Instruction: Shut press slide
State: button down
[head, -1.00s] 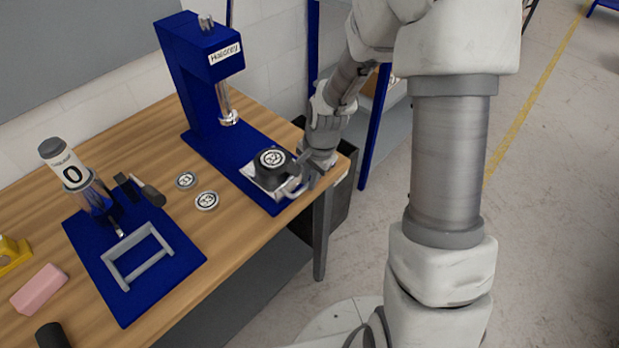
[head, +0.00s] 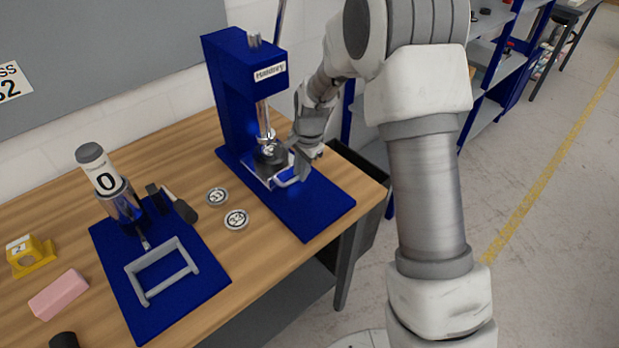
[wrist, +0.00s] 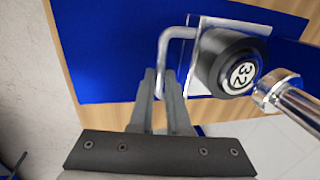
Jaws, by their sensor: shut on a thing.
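The blue press (head: 235,95) stands at the back of the bench, its metal ram (head: 264,120) pointing down. The slide (head: 253,170) is a pale plate on the press's blue base (head: 318,205), under the ram. It carries a dark round weight (head: 270,157), marked 32 in the wrist view (wrist: 228,62). The slide's grey U-shaped handle (wrist: 163,50) faces the front of the base and also shows in the head view (head: 290,181). My gripper (wrist: 162,78) is shut on this handle. The ram's tip (wrist: 265,97) is close to the weight; whether they touch is unclear.
Two round discs (head: 236,219) lie left of the press. A blue board (head: 190,295) with a grey frame, a cylinder gauge marked 0 (head: 105,175), a pink block (head: 58,294) and a yellow item (head: 30,256) are farther left. The front of the press base is clear.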

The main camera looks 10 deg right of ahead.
jog(key=shift+w+a, duration=0.45)
jog(key=shift+w, duration=0.15)
jog(key=shift+w+r, duration=0.1)
jog(key=shift+w, duration=0.05)
jog(key=shift+a, duration=0.1)
jog(key=c, duration=0.9)
grip_release()
jog(key=s+r, duration=0.1)
jog(key=r, duration=0.4)
jog(key=s+d+r, duration=0.1)
jog(key=r, duration=0.5)
jog(key=d+r, duration=0.1)
jog(key=r, duration=0.5)
jog(key=shift+s, duration=0.4)
